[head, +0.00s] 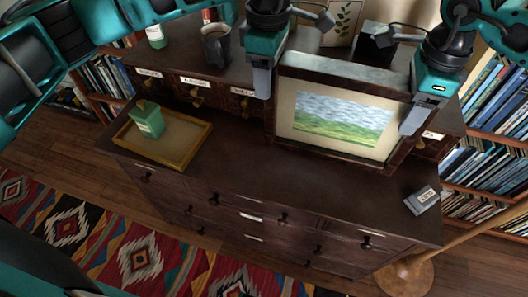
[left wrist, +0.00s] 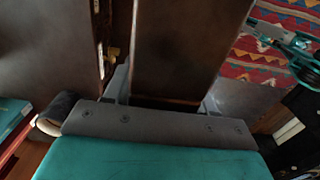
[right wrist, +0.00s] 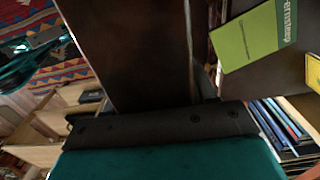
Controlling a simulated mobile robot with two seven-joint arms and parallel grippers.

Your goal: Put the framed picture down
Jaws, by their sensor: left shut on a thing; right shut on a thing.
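The framed picture (head: 343,117), a landscape of sky and green field in a dark wooden frame, is upright above the brown dresser top (head: 290,185). My left gripper (head: 263,82) is shut on its left side and my right gripper (head: 414,112) on its right side. The frame's dark side fills the space between the fingers in the left wrist view (left wrist: 185,45) and in the right wrist view (right wrist: 130,50). Its lower edge is close to the dresser top; I cannot tell whether it touches.
A wooden tray (head: 190,150) with a green box (head: 148,119) is at the left of the dresser. A small grey labelled block (head: 422,200) is at the right end. A dark mug (head: 216,47) stands on the raised back shelf. The front middle is clear.

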